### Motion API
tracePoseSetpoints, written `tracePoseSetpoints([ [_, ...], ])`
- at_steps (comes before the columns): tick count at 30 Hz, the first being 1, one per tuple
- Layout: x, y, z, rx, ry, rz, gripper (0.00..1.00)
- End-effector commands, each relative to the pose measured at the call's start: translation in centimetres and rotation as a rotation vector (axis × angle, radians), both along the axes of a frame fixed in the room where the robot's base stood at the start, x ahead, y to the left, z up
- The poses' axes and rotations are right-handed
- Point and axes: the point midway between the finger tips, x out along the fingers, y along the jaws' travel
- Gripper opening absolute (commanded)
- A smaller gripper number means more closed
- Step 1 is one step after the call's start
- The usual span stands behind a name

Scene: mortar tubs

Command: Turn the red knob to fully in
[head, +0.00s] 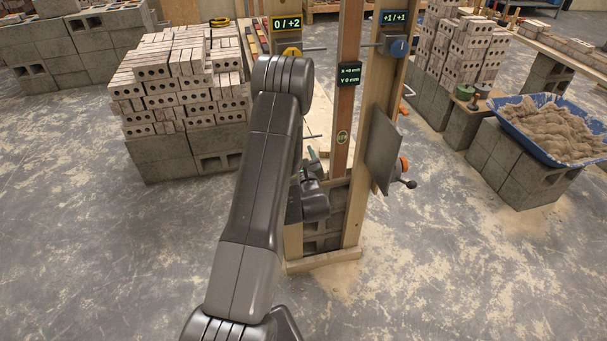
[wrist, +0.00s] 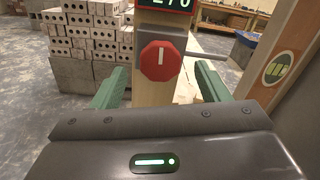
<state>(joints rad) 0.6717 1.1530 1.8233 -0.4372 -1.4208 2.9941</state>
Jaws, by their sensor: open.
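The red knob (wrist: 161,61) is an octagonal knob with an upright white mark, on a wooden post in the wrist view. A display (wrist: 167,4) above it is cut off by the top edge, so I cannot read it fully. My gripper (wrist: 160,80) is open, with one green finger to each side of the knob and visible gaps between; the fingers appear short of it, not touching. In the head view my gripper (head: 312,158) is partly hidden by my arm, and the red knob is not visible there.
A yellow knob (head: 291,51) sits under a display reading 0/+2, a blue knob (head: 398,46) under one reading +1/+1. A small display (head: 349,75) shows X and Y offsets. A grey plate (head: 382,150) juts from the right post. Brick stacks (head: 165,85) stand left.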

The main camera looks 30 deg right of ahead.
Motion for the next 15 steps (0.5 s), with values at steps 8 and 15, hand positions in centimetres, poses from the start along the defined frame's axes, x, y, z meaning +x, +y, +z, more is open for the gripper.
tracePoseSetpoints([
  [8,-6.4,1.5,-0.4,0.002,0.002,-0.003,0.69],
  [15,-10.1,2.4,-0.2,0.0,0.002,-0.001,0.69],
])
